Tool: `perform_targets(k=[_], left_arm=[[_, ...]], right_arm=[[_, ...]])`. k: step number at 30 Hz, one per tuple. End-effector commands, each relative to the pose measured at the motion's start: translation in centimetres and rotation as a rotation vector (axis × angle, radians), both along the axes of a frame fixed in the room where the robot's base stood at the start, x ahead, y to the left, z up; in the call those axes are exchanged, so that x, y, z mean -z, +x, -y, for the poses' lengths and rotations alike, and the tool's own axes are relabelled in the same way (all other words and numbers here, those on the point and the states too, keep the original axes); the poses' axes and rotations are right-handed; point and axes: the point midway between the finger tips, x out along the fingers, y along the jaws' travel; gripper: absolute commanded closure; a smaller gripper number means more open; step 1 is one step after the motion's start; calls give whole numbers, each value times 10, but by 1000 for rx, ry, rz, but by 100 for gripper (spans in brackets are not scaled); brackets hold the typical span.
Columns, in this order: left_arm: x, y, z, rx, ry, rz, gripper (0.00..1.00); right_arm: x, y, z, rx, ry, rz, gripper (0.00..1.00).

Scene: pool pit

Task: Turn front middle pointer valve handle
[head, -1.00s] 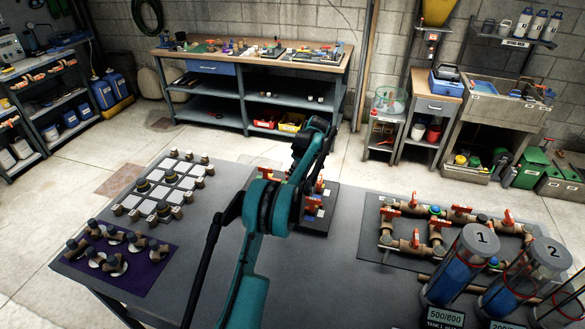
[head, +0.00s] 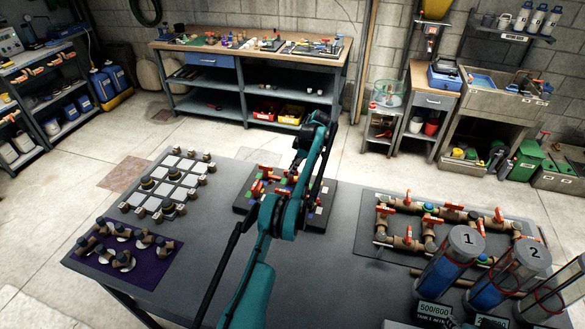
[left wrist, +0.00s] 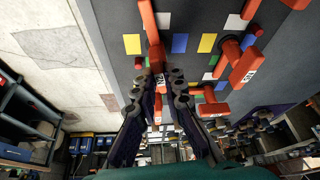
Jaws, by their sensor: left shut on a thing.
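In the left wrist view, the fingers of my left gripper (left wrist: 158,88) are closed around the lower end of a long red handle (left wrist: 152,30) with a white label. Another labelled red handle (left wrist: 243,68) stands to its right, apart from the fingers. I cannot tell for certain from the pictures which place in the row the held handle has. My right gripper is not in view.
A purple mat (head: 150,268) with pipe fittings and a grid of white tiles (head: 170,175) lie left of the board. A pipe assembly with red valves (head: 405,240) and numbered cylinders (head: 450,262) stand at right. Bare table lies between board and pipes.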

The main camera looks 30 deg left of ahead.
Motion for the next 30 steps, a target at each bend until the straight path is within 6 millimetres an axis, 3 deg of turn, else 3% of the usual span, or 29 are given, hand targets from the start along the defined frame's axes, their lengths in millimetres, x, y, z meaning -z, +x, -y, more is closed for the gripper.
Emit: perform_targets(k=[13, 14, 15, 16, 30], left_arm=[[1, 0, 0, -6, -1, 0, 100], [1, 0, 0, -6, -1, 0, 82], [1, 0, 0, -6, -1, 0, 72], [1, 0, 0, -6, -1, 0, 69], [1, 0, 0, 21, 0, 0, 69]], right_arm=[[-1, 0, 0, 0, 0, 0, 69], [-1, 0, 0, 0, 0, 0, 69], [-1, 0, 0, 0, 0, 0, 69], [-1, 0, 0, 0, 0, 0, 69], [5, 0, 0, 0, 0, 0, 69]])
